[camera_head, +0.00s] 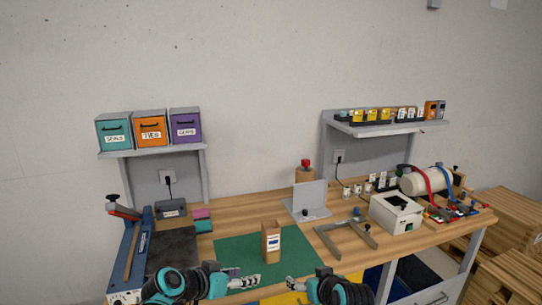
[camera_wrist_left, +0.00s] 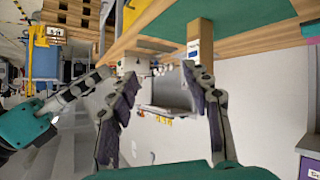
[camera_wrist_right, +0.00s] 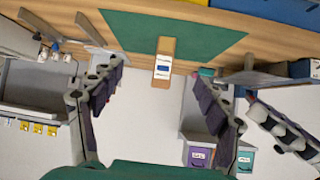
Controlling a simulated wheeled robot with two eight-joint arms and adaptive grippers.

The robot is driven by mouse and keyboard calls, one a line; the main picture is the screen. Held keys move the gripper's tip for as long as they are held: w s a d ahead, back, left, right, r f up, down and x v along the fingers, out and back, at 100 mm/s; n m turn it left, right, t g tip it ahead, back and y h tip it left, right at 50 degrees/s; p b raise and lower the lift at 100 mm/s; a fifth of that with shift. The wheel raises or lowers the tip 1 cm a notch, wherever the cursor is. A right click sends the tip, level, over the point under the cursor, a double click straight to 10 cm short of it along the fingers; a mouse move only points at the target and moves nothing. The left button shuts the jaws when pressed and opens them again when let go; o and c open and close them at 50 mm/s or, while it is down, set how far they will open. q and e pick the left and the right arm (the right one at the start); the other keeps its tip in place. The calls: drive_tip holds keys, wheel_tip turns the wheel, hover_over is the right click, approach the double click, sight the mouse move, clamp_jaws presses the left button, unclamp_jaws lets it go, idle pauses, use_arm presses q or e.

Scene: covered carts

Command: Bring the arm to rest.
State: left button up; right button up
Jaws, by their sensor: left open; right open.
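My left gripper (camera_head: 248,281) is low in the middle of the head view, at the bench's front edge. Its fingers stand apart with nothing between them in the left wrist view (camera_wrist_left: 160,80). My right gripper (camera_head: 296,284) is close to its right, also at the front edge. Its fingers are spread and empty in the right wrist view (camera_wrist_right: 160,75). A tan box (camera_head: 271,243) with a white and blue label stands upright on the green mat (camera_head: 235,258), beyond both grippers. The box also shows in both wrist views, apart from the fingers.
A grey bracket (camera_head: 307,200) and a grey frame-like clamp (camera_head: 345,240) stand behind and right of the box. A white device (camera_head: 396,213) is further right. A blue tool with a lever (camera_head: 128,250) is at the left. Shelves hold labelled bins (camera_head: 150,128) and small parts (camera_head: 385,115).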

use_arm(q)
drive_tip(key=s+a+f+n+g+y, duration=0.1)
drive_tip(key=s+a+f+n+y, duration=0.1)
drive_tip(key=s, duration=0.9)
drive_tip(key=s+a+f+n+y, duration=0.3)
drive_tip(key=s+a+f+y, duration=0.2)
drive_tip(key=s+a, duration=0.3)
drive_tip(key=s+f, duration=0.1)
drive_tip(key=s, duration=0.2)
drive_tip(key=shift+s+g, duration=0.2)
drive_tip(key=shift+g, duration=0.2)
use_arm(e)
drive_tip(key=s+d+f+g+h, duration=0.1)
drive_tip(key=s+d+f, duration=0.1)
drive_tip(key=s, duration=0.5)
drive_tip(key=s+d+f+m+g, duration=0.1)
drive_tip(key=s+d+f, duration=0.1)
drive_tip(key=s, duration=0.6)
drive_tip(key=s+d+f+m+g+h, duration=0.1)
drive_tip(key=s+d+f, duration=0.1)
drive_tip(key=s, duration=0.6)
drive_tip(key=shift+d+f+h, duration=0.2)
drive_tip(key=shift+d+h, duration=0.1)
drive_tip(key=shift+d, duration=0.5)
